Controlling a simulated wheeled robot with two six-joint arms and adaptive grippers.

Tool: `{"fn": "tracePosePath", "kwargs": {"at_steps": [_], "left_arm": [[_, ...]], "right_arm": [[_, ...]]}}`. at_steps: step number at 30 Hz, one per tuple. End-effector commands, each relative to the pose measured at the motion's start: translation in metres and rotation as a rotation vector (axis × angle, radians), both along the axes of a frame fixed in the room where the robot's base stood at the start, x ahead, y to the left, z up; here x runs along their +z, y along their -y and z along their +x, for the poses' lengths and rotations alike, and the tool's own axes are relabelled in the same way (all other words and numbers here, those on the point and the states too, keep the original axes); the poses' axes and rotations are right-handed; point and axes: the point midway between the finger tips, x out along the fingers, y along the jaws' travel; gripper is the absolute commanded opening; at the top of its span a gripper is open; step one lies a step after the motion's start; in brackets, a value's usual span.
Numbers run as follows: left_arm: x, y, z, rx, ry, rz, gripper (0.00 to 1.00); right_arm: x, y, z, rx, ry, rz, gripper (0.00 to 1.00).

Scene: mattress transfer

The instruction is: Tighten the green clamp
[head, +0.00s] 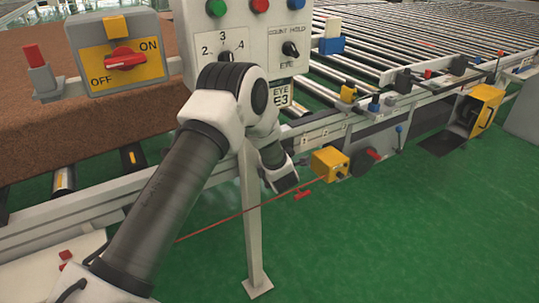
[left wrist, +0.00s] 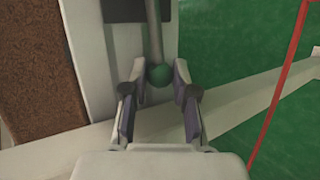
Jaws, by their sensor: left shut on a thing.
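In the left wrist view, a dark green ball knob (left wrist: 159,76) sits at the end of a grey rod that runs up and out of the picture; I take it for the green clamp's handle. My left gripper (left wrist: 159,70) has one finger on each side of the knob and is shut on it. The rest of the clamp is not visible. In the head view, my left arm crosses in front of the control panel post and hides the knob. The fingers cannot be made out clearly there. My right gripper is not in view.
A control panel (head: 222,25) with buttons and dials stands behind my arm. A yellow ON/OFF box (head: 120,60) and brown mattress (head: 85,135) are left. A red cord (head: 235,215) runs to a yellow box (head: 329,163). A roller conveyor (head: 420,45) lies behind; green floor is clear in front.

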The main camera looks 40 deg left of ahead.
Motion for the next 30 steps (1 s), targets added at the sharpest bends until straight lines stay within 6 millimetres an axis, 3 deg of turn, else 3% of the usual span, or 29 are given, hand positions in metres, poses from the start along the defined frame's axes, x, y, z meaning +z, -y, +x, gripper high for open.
{"fn": "tracePosePath", "kwargs": {"at_steps": [1,10,29,30], "left_arm": [[0.014,0.0,0.001,0.0,-0.028,0.015,0.0],[0.024,0.001,0.003,-0.001,-0.184,0.08,0.0],[0.025,0.001,0.004,-0.001,-0.238,0.105,0.0],[0.025,0.001,0.004,-0.001,-0.238,0.105,0.34]], "right_arm": [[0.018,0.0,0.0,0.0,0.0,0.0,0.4],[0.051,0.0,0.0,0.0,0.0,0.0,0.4],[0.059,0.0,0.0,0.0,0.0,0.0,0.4],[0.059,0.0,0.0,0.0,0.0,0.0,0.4]]}}
